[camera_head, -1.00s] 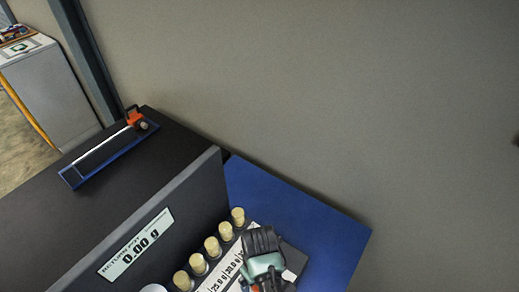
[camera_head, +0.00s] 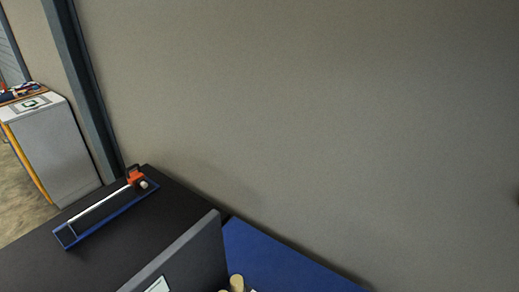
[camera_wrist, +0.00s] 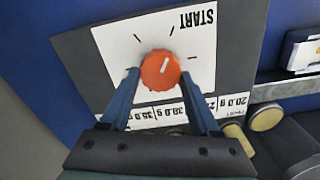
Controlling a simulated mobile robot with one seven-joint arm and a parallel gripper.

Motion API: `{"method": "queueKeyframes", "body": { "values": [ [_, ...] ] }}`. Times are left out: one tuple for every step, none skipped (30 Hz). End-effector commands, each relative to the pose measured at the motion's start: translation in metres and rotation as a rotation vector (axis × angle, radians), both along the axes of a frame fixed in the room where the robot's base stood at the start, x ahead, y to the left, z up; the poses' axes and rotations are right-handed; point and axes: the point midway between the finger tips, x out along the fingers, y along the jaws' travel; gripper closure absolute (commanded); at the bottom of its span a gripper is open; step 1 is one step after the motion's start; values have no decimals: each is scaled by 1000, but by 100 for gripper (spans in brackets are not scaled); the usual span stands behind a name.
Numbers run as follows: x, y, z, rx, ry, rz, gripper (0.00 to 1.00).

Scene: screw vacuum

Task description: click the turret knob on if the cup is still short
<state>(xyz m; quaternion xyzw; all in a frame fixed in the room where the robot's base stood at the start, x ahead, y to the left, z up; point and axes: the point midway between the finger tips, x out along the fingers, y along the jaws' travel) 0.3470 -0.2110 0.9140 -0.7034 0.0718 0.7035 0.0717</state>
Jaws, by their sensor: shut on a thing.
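In the wrist view, an orange turret knob (camera_wrist: 160,69) with a white pointer line stands on a white dial plate (camera_wrist: 113,42) marked START with several black ticks. The pointer leans up and slightly right, roughly toward the upper middle tick. My gripper (camera_wrist: 160,75) has its two blue fingers on either side of the knob and is shut on it. My gripper is out of the head view. I cannot make out the cup in either view. Only a corner of the white display label (camera_head: 158,285) shows in the head view, with no readable number.
A dark upright panel (camera_head: 190,255) divides the black bench from the blue board (camera_head: 270,262). Cork-topped vials (camera_head: 236,282) sit at the bottom edge. A blue tray with an orange piece (camera_head: 135,176) lies on the bench. A grey wall stands behind.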

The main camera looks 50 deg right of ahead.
Motion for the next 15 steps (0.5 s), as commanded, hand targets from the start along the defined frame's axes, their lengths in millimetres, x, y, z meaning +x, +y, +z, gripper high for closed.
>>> {"method": "queueKeyframes", "body": {
  "values": [
    [0,0,1,1,0,-13,93],
    [0,0,2,1,0,-22,93],
    [1,0,2,1,0,-39,93],
    [1,0,2,1,0,-53,93],
    [1,0,2,1,1,-68,93],
    [0,0,3,2,1,-92,93],
    [1,0,3,2,1,-112,93],
    [1,0,3,1,0,-133,93],
    [1,-1,3,1,0,-163,93],
    [1,-1,3,1,0,-189,93],
    [1,-1,4,2,1,-215,93],
    [0,-1,4,2,1,-251,93],
    [0,-1,4,2,0,-279,93],
    [1,-1,4,1,0,-306,93],
    [1,-1,4,1,0,-344,93]
  ]
}}
